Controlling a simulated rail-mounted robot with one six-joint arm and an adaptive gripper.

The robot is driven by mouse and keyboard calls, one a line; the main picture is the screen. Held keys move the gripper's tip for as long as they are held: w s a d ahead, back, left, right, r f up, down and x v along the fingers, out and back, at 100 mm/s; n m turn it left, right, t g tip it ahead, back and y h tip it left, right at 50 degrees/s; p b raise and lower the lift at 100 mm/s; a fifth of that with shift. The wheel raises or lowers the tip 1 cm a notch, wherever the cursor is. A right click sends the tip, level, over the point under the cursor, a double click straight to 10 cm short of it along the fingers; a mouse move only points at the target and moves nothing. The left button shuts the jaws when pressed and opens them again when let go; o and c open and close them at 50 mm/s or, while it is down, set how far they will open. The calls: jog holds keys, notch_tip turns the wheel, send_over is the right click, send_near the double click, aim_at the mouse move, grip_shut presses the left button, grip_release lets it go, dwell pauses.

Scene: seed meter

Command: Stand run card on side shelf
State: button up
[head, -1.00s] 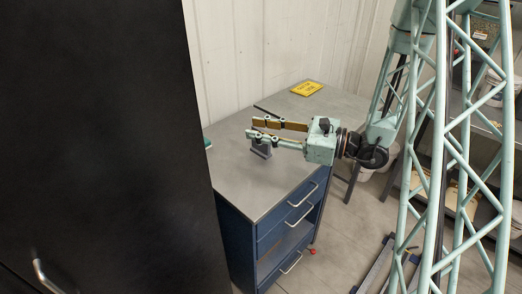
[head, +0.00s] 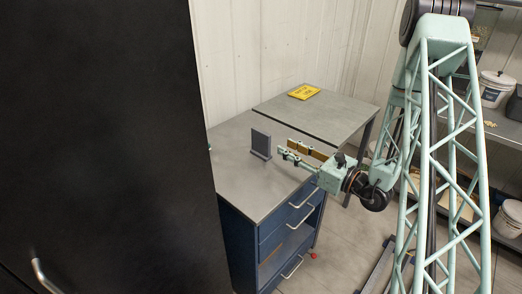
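A dark grey upright plate (head: 261,142) with a small foot stands on the grey top of the blue drawer cabinet (head: 233,190). It may be the run card; no print is legible on it. A yellow card with dark lettering (head: 304,92), too small to read, lies flat on the farther grey table (head: 340,117). My gripper (head: 287,148) is just right of the grey plate, over the cabinet top. Its two fingers are apart, pointing at the plate, with nothing seen between them.
A large black cabinet (head: 110,140) fills the left and hides the cabinet top's left end. A pale ribbed wall (head: 270,50) stands behind. Shelves with white buckets (head: 496,88) are at the right. The cabinet top's front is clear.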

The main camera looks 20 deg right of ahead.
aim_at(270, 139)
dwell(0.3)
jog(key=shift+b+x, duration=0.55)
jog(key=shift+x, duration=3.8)
jog(key=shift+b+x, duration=0.65)
jog(key=shift+x, duration=1.95)
jog(key=shift+r, duration=0.15)
jog(key=shift+c, duration=0.6)
grip_shut()
